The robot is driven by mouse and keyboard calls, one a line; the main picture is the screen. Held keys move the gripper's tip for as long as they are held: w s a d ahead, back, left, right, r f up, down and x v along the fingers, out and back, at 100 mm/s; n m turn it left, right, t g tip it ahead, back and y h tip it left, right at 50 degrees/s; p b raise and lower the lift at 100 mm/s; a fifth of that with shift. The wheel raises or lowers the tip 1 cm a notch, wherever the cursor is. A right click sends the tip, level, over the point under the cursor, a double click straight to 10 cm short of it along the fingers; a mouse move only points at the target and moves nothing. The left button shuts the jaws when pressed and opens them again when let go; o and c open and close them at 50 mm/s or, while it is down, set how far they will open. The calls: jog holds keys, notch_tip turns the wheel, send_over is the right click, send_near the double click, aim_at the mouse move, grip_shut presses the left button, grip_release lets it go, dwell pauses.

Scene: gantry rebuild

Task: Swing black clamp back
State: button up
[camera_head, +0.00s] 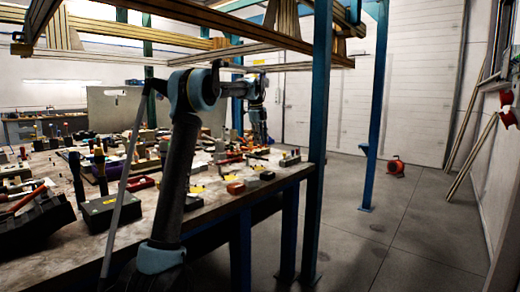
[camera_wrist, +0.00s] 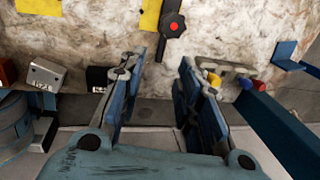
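In the head view my gripper (camera_head: 259,132) hangs over the far right part of the table, small and dark. I cannot pick out the clamp there.
The table (camera_head: 225,205) is crowded with tools and blocks. A silver block (camera_wrist: 47,75) and a small black block (camera_wrist: 97,78) sit left of my fingers. A grey fixture with coloured knobs (camera_wrist: 228,72) is close on the right. A blue post (camera_head: 318,140) stands at the table's corner.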

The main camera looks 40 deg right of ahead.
aim_at(263, 159)
jog(key=shift+a+r, duration=0.2)
jog(key=shift+r, duration=0.85)
jog(key=shift+f, duration=0.15)
jog(key=f, duration=0.3)
jog(key=d+f, duration=0.1)
jog(key=f, duration=0.3)
jog(key=d+f, duration=0.1)
jog(key=f, duration=0.3)
jog(key=shift+d+f, duration=0.2)
jog(key=shift+f, duration=0.05)
